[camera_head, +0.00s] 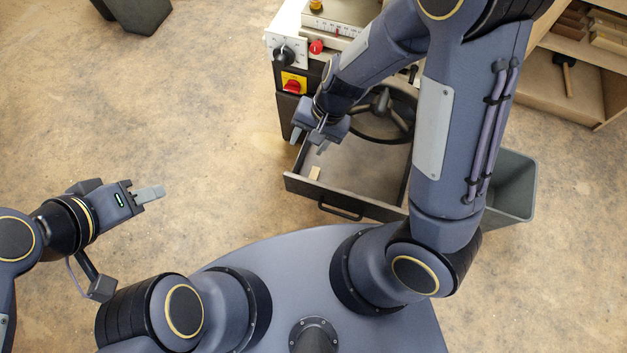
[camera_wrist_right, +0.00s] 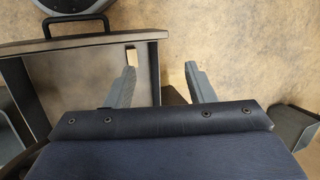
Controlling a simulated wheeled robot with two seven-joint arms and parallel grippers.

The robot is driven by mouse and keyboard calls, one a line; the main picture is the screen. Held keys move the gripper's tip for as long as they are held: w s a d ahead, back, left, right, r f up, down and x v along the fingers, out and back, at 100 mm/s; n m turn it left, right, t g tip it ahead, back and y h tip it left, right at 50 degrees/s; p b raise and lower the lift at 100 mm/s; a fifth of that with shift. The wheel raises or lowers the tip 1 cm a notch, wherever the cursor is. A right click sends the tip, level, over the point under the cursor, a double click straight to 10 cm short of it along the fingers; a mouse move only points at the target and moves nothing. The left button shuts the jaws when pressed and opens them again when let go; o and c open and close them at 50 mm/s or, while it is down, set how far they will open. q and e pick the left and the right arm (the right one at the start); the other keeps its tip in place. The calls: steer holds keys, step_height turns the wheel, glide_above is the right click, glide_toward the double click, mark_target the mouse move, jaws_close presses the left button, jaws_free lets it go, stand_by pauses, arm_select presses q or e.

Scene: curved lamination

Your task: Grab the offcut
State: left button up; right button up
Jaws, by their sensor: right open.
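The offcut (camera_head: 315,173) is a small pale wooden block. It lies in the open drawer (camera_head: 345,200), near the front panel at its left end. In the right wrist view the offcut (camera_wrist_right: 131,55) shows just beyond one fingertip, close to the drawer's side wall. My right gripper (camera_head: 309,142) is open and empty, above the drawer's left side and a little farther back than the offcut. In the right wrist view the gripper's fingers (camera_wrist_right: 161,70) stand wide apart, with the drawer's side wall between them. My left gripper (camera_head: 158,192) is over the floor at left; its finger gap is not clear.
The drawer belongs to a machine with red knobs (camera_head: 292,86) and a dark handwheel (camera_head: 385,115) over the drawer's back. A grey bin (camera_head: 515,185) stands right of the drawer. A wooden shelf (camera_head: 585,80) is at upper right. The floor left of the drawer is clear.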

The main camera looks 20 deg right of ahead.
mark_target(313, 177)
steer(key=f+h+b, duration=0.1)
steer(key=f, duration=0.5)
steer(key=f+h+b, duration=0.1)
steer(key=f+b, duration=0.1)
steer(key=f, duration=0.4)
steer(key=w+d+f+h+b, duration=0.1)
steer(key=f, duration=0.5)
steer(key=shift+w+m+h, duration=0.1)
steer(key=shift+m+h, duration=0.2)
steer(key=shift+h, duration=0.1)
steer(key=f+b, duration=0.1)
steer(key=f, duration=0.1)
steer(key=f+b, duration=0.2)
steer(key=f, duration=0.1)
steer(key=shift+w+d+f, duration=0.15)
steer(key=shift+w+f, duration=0.05)
steer(key=shift+f, duration=0.1)
steer(key=shift+c, duration=0.3)
steer(key=c, duration=1)
